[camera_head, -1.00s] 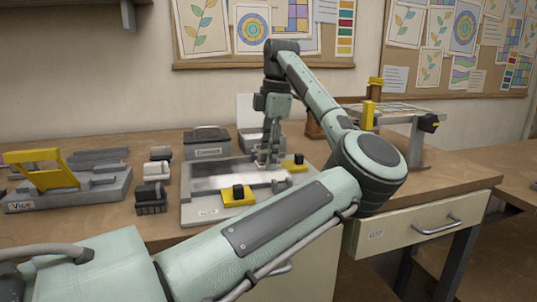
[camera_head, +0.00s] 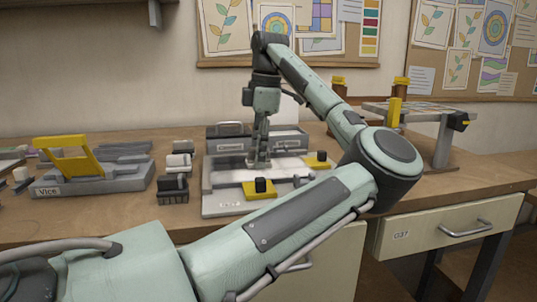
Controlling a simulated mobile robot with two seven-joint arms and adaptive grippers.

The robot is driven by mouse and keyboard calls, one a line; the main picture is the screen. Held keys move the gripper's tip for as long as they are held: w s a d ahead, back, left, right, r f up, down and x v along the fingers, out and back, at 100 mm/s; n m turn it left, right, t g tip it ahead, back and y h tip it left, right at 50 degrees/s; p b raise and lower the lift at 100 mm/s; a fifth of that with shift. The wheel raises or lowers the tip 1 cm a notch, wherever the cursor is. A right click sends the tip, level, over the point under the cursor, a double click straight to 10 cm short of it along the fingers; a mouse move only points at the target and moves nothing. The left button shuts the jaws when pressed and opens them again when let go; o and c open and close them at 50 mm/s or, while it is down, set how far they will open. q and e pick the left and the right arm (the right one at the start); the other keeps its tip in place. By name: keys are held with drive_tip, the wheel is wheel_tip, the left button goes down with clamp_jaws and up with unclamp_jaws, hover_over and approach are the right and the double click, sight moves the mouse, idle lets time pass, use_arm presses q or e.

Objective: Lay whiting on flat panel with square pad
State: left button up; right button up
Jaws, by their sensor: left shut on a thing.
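The flat panel (camera_head: 227,178) is pale and lies in a grey frame (camera_head: 222,207) on the bench, with yellow clamps (camera_head: 258,191) at its front and right. My left gripper (camera_head: 258,163) points down over the back middle part of the panel. It is shut on a small grey thing at the panel's surface, which looks like the square pad but is mostly hidden by the fingers. I cannot tell whether it touches the panel. My right gripper is out of view.
A grey vice (camera_head: 80,184) with a yellow lever stands at the left. Dark brushes or blocks (camera_head: 173,190) sit left of the frame. A labelled grey box (camera_head: 229,143) is behind it. A raised stand (camera_head: 440,145) is at the right. My left forearm crosses the front.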

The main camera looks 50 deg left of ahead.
sight(213, 169)
use_arm(q)
drive_tip(key=shift+s+a+b, duration=0.35)
drive_tip(key=shift+s+a, duration=0.55)
drive_tip(key=shift+s, duration=0.55)
drive_tip(key=shift+s+a+b, duration=0.4)
drive_tip(key=shift+s+a, duration=0.45)
drive_tip(key=shift+s, duration=0.65)
drive_tip(key=shift+s+a+b, duration=0.35)
drive_tip(key=shift+s+a, duration=0.55)
drive_tip(key=shift+s, duration=0.55)
drive_tip(key=shift+r+p, duration=1.2)
drive_tip(key=shift+r, duration=0.85)
